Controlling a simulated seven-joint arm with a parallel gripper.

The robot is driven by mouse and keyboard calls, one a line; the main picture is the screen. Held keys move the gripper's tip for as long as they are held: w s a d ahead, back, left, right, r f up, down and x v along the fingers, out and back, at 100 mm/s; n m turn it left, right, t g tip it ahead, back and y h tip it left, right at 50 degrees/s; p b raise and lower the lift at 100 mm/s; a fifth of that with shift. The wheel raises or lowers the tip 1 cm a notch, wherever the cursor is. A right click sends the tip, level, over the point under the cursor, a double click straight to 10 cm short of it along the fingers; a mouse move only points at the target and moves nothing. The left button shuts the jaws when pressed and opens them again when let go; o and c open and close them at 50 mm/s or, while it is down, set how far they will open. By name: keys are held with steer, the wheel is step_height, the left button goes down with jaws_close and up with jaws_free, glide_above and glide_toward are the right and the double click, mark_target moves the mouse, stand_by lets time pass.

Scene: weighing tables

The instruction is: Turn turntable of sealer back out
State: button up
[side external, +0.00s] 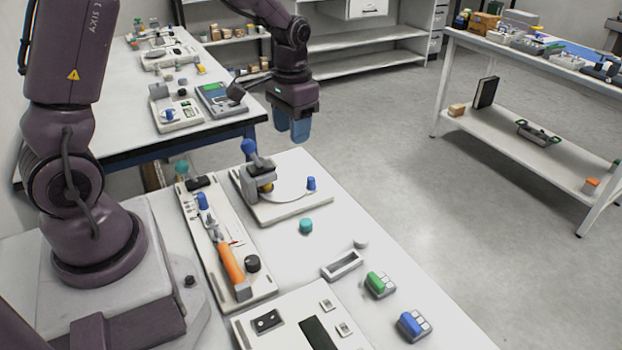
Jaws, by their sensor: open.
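The sealer (298,210) is a white base plate near the far end of the front table. A grey press head with a blue-knobbed lever (250,148) stands at its left. The pale round turntable (290,192) lies flat on the base, partly under the head. A blue peg (311,183) stands up at the turntable's right side. A small yellow piece (266,187) shows beneath the head. My gripper (292,128) is open with blue fingers pointing down. It appears above and behind the sealer, apart from it, with nothing seen between its fingers.
A long panel with an orange handle (232,265) lies left of the sealer. A teal cap (306,226), a small tray (342,265), and green (380,285) and blue (414,325) blocks lie in front. Another panel (285,315) sits at the bottom. Bare tabletop separates several pieces.

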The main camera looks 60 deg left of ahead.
mark_target(311, 178)
steer(key=w+a+f+m, duration=0.2)
steer(key=w+a+f, duration=0.2)
steer(key=w+f, duration=0.15)
steer(key=f, duration=1.2)
steer(key=shift+w+d, duration=0.1)
steer(key=shift+w, duration=0.25)
jaws_close()
